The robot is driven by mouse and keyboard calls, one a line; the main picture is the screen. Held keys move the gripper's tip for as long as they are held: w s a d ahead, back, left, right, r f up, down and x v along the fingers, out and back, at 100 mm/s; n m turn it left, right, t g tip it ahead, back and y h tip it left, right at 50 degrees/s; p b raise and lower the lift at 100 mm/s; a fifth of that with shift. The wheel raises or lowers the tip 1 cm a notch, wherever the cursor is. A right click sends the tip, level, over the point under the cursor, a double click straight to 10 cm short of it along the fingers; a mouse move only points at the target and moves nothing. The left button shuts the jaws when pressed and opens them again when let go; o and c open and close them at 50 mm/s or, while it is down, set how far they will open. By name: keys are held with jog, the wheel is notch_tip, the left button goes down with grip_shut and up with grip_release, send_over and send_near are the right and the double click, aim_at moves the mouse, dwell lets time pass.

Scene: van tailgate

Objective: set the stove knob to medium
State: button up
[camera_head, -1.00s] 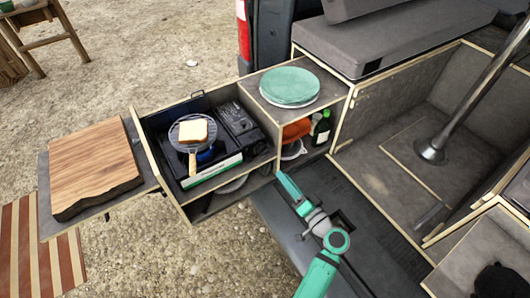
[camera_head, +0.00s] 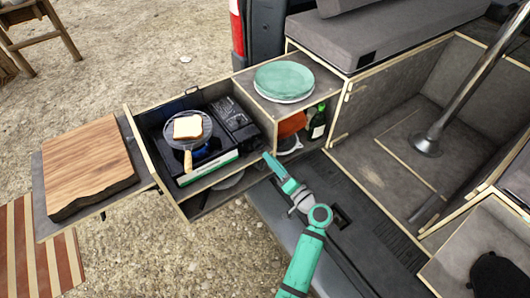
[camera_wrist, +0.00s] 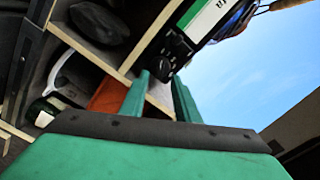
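The portable stove (camera_head: 228,158) sits in the pulled-out drawer, with a black top and a green-and-white front strip. A blue glow shows at its burner. In the wrist view the stove's dark end (camera_wrist: 176,46) lies just beyond my fingertips, with a small dark round part that looks like the knob (camera_wrist: 166,68). The knob's setting is too small to read, and I cannot make the knob out in the head view. My gripper (camera_wrist: 160,82) is open and empty, its two green fingers apart. In the head view my gripper (camera_head: 267,158) is right of the stove's front corner.
A round grill rack (camera_head: 178,138) with bread (camera_head: 187,127) on it sits over the burner. Green plates (camera_head: 283,80) rest on the cabinet right of the stove. A bottle (camera_head: 318,122) and an orange item (camera_head: 291,124) stand below. A cutting board (camera_head: 85,165) is left.

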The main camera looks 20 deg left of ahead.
aim_at(262, 149)
jog(key=shift+x, duration=2.35)
jog(key=shift+s, duration=0.1)
grip_shut()
